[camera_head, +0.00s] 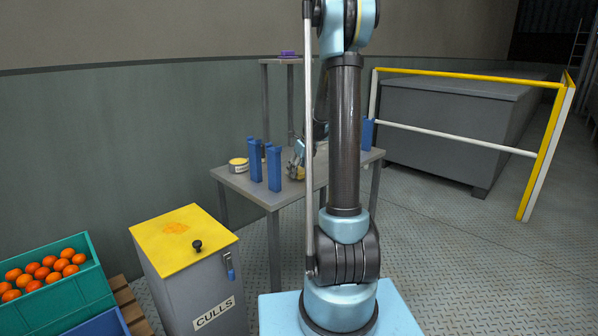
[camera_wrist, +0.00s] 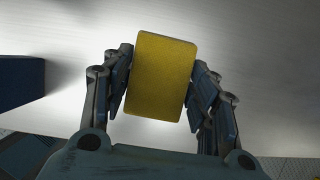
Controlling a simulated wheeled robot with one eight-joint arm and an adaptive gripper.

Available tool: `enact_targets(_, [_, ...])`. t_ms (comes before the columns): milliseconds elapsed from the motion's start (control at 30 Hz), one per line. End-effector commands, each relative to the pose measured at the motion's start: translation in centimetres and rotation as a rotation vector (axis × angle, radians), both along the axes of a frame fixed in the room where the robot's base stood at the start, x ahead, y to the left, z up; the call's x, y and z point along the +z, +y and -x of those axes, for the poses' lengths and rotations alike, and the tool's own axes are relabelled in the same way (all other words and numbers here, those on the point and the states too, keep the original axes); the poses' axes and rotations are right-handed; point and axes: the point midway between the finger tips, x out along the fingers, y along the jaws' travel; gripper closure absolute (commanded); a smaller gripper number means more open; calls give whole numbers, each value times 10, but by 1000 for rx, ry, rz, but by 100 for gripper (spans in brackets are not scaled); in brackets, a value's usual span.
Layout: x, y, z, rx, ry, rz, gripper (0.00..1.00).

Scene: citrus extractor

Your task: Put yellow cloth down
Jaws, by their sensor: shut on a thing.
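The yellow cloth (camera_wrist: 160,77) shows in the wrist view as a thick yellow block with rounded corners. My gripper (camera_wrist: 160,88) is shut on it, with one finger on each side. In the head view my gripper (camera_head: 297,165) is over the grey table (camera_head: 240,187), partly hidden behind my arm. A bit of yellow shows at its fingers there. The wrist view shows the pale table surface behind the cloth. I cannot tell whether the cloth touches it.
Blue upright objects (camera_head: 274,169) and a small yellow-topped tub (camera_head: 238,165) stand on the table left of my gripper. Another blue object (camera_head: 367,133) stands at the right end. A yellow-lidded culls bin (camera_head: 185,240) and an orange-filled crate (camera_head: 55,290) are at front left.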

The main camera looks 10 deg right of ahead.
Motion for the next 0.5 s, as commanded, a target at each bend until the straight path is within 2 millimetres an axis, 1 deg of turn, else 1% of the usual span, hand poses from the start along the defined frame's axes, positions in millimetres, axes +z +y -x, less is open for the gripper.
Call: enact_targets(500, [-9,0,0,0,0,0,76])
